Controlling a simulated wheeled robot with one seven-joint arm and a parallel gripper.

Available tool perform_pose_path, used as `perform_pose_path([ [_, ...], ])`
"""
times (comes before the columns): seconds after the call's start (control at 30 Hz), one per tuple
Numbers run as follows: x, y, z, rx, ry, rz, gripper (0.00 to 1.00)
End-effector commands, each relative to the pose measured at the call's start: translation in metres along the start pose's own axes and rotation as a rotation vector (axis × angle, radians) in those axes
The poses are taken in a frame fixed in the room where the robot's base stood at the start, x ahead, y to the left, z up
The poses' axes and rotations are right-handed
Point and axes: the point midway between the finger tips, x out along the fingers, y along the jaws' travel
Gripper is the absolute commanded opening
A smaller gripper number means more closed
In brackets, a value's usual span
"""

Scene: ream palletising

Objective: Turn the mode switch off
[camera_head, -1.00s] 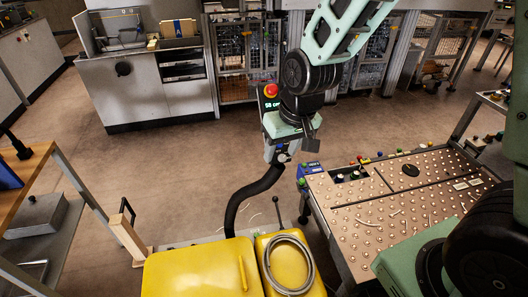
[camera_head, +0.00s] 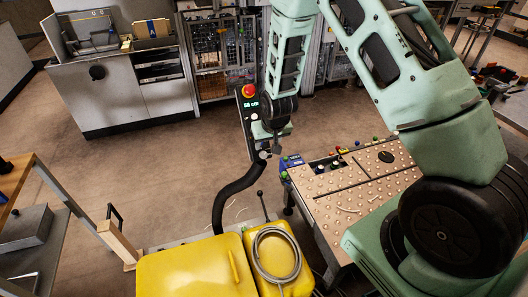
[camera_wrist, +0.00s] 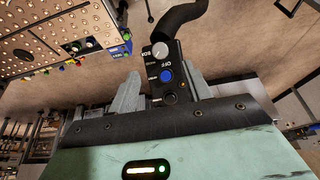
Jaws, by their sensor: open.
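The control box stands on a black curved hose. In the wrist view its dark panel (camera_wrist: 183,62) appears upside down, with a pale round knob (camera_wrist: 160,50), a blue button (camera_wrist: 166,76) and a black button (camera_wrist: 170,98). Lettering that seems to read OFF is beside the blue button; which control is the mode switch is not clear. My gripper (camera_wrist: 164,90) is open, its grey fingers on either side of the panel in this view. Contact cannot be told. In the head view my gripper (camera_head: 270,138) is in front of the box, partly hiding it.
A red mushroom button (camera_head: 248,91) and a small display (camera_head: 251,105) are on the box's upper part. A studded ball table (camera_head: 350,190) stands to the right. Yellow covers (camera_head: 190,272) lie in front, with a coiled cable (camera_head: 277,255).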

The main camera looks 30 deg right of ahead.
Motion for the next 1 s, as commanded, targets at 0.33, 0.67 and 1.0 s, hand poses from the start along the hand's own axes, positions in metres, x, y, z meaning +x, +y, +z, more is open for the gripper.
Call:
perform_pose_path([
  [0.33, 0.059, 0.000, 0.000, 0.000, -0.001, 0.000, 0.49],
  [0.67, 0.082, 0.000, 0.000, 0.000, 0.000, 0.000, 0.49],
  [1.0, 0.083, 0.000, 0.000, 0.000, 0.000, -0.001, 0.24],
])
